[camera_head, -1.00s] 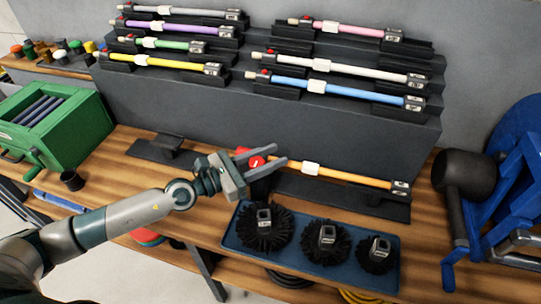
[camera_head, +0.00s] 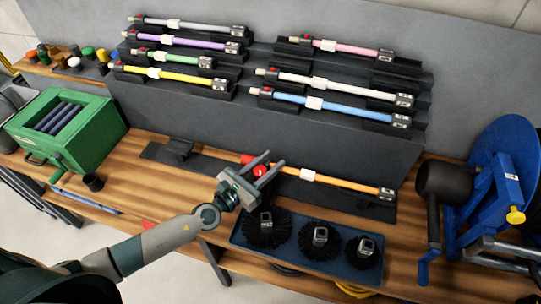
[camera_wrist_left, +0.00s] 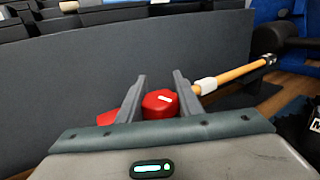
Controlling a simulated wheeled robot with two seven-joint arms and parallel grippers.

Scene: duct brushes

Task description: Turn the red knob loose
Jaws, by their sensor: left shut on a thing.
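The red knob (camera_head: 260,171) is on the clamp at the left end of the orange rod (camera_head: 340,181), which lies in a dark holder on the wooden bench. My left gripper (camera_head: 274,160) is shut on the red knob, with one finger on each side. In the left wrist view, the knob (camera_wrist_left: 160,104) shows a white mark and sits between the two fingers (camera_wrist_left: 160,82). The gripper hides part of the clamp in the head view. My right gripper is not in view.
A blue tray (camera_head: 240,239) with three black round brushes stands just in front of the rod. A dark rack behind holds several coloured rods. A green box (camera_head: 90,155) is at left.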

